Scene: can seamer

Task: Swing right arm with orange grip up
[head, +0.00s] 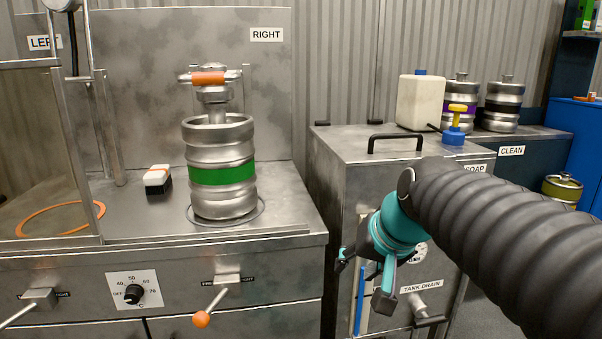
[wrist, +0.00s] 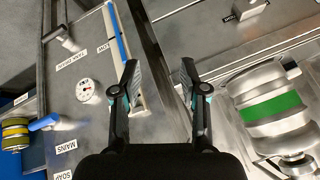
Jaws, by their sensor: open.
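Under the RIGHT sign, a metal arm (head: 216,300) with an orange ball grip (head: 201,319) sticks out from the front panel. It slants down and left from a small metal block (head: 228,279). The orange ball does not show in the wrist view. A block at the top edge of that view (wrist: 248,8) seems to be the arm's mount. My gripper (head: 364,282) is open and empty. It is right of the arm, apart from it, in front of the soap cabinet. Both fingers show in the wrist view (wrist: 160,74), with nothing between them.
A green-banded keg (head: 222,175) stands on the bench under a coupler with an orange handle (head: 208,78). A dial knob (head: 133,293) is left of the arm. The soap cabinet (head: 345,185) has a drain valve (head: 428,312). Space between my gripper and the arm looks clear.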

